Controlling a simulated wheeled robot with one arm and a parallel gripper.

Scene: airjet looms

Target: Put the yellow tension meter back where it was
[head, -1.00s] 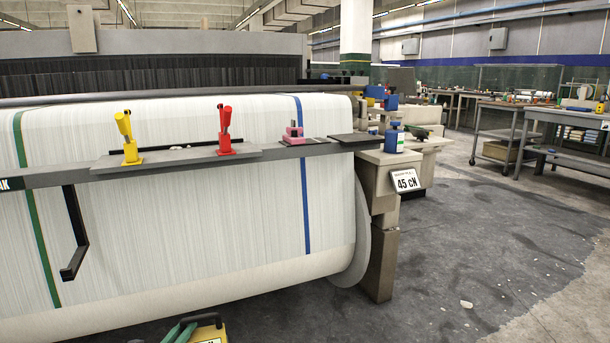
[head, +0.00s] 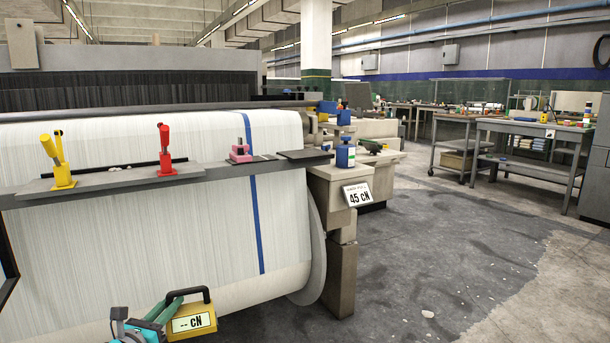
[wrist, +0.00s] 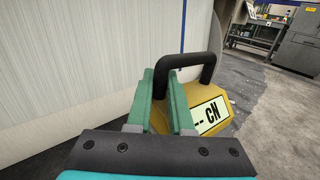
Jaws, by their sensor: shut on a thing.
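The yellow tension meter (head: 194,322) has a black handle and a display reading "-- cN". It is at the bottom of the head view, in front of the white warp beam. My gripper (head: 163,309) has green fingers, shut on the meter by its black handle. In the wrist view the meter (wrist: 214,118) hangs just past my gripper (wrist: 174,95), its display partly hidden by the gripper. The place where the meter was cannot be told from these frames.
The loom's warp beam (head: 150,230) fills the left. A rail (head: 110,184) holds yellow (head: 57,165) and red (head: 165,150) levers. A "45 cN" card (head: 357,194) hangs at the loom's end. Open floor (head: 430,240) lies right, with a workbench (head: 530,128) and a cart (head: 455,145) at the back.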

